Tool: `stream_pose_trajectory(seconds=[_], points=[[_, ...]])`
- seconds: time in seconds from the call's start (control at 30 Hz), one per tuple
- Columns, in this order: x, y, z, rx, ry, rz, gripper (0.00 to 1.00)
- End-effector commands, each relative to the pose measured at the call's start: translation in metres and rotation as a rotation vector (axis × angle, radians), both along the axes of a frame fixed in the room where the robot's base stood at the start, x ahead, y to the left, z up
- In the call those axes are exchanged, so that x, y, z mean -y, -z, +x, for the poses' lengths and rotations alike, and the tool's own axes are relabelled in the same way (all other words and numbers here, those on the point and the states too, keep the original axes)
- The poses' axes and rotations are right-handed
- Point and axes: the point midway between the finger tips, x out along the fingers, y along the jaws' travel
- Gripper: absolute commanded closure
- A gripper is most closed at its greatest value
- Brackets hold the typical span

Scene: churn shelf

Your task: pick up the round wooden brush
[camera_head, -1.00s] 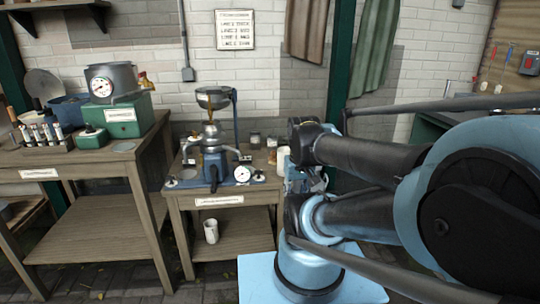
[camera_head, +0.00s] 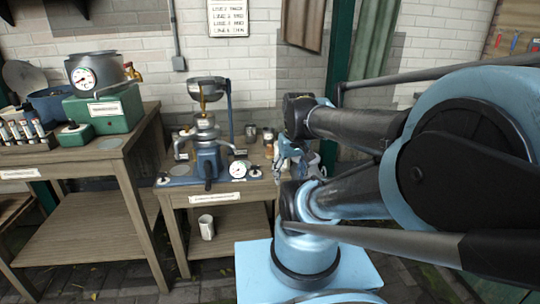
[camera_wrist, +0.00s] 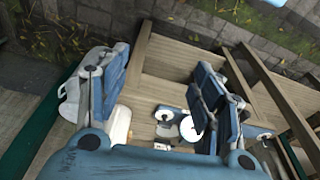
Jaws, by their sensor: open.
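I cannot make out the round wooden brush for certain in either view. My gripper (camera_head: 298,158) is at the right end of the small bench in the head view, partly hidden by my arm. A cream container (camera_wrist: 121,124) stands beside the left finger. The fingers hide part of the bench.
The small bench (camera_head: 229,199) carries a blue machine with a funnel (camera_head: 207,150), a dial (camera_head: 239,169) and small jars (camera_head: 250,133). A white cup (camera_head: 206,227) stands on its lower shelf. A taller bench (camera_head: 123,140) at left holds a green box (camera_head: 105,110) and a pot.

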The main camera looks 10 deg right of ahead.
Motion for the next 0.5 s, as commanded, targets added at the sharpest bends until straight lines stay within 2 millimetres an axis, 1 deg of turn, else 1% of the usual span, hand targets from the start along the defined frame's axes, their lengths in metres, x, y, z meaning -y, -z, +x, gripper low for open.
stream_pose_trajectory(seconds=[0.03, 0.2, 0.37, 0.5], points=[[-0.001, -0.009, 0.012, 0.002, -0.021, 0.004, 0.39], [-0.002, -0.032, 0.052, 0.011, -0.112, 0.021, 0.39], [-0.002, -0.048, 0.094, 0.024, -0.198, 0.035, 0.39], [0.001, -0.059, 0.133, 0.040, -0.273, 0.046, 0.39]])
